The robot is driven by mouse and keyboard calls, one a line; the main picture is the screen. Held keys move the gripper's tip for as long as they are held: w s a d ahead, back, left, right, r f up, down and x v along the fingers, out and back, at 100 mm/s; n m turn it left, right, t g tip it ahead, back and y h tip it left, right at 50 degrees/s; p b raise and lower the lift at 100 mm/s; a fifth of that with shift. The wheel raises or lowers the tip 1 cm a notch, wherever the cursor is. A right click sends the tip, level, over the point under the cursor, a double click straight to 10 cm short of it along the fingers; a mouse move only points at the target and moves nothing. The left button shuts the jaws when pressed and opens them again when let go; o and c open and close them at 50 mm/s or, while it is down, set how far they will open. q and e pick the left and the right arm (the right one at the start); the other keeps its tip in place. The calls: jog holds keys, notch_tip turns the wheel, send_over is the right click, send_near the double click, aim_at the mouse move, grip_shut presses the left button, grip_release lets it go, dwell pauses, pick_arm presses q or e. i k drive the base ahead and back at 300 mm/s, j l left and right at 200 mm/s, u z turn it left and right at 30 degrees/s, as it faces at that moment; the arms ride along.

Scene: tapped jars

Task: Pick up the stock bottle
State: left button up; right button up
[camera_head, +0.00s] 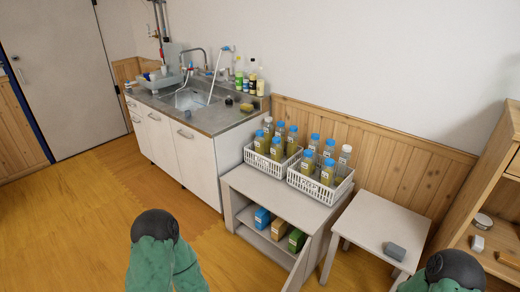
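I cannot tell which bottle is the stock bottle, as no label is readable. Several bottles of yellowish liquid with blue caps stand upright in a left white crate (262,164) and a right white crate (305,181). A bottle with a pale cap (346,152) stands at the right end of the right crate. Another pale-capped bottle (268,123) is at the back of the left crate. Only green and black parts of my arms show at the bottom edge; neither gripper is visible.
The crates stand on a low white cabinet (240,184) with cartons (262,218) inside and an open door. A small white table (375,225) holds a grey block (395,251). The sink counter (212,119) is left; a wooden shelf (490,185) is right. Floor at left is clear.

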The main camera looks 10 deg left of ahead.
aim_at(259, 139)
jog(key=j+z, duration=0.25)
jog(key=j, duration=1)
jog(key=i+j+z, duration=0.2)
jog(key=j+z, duration=0.15)
jog(key=j, duration=0.6)
jog(key=i+j+z, duration=0.1)
jog(key=j+z, duration=0.25)
jog(key=j, duration=0.6)
jog(key=j+z, duration=0.3)
jog(key=j, duration=0.65)
jog(key=k+j+z, duration=0.1)
jog(key=j, duration=0.25)
jog(key=k+j, duration=0.15)
jog(key=j, duration=0.2)
jog(key=k+j+z, duration=0.15)
jog(key=j, duration=0.2)
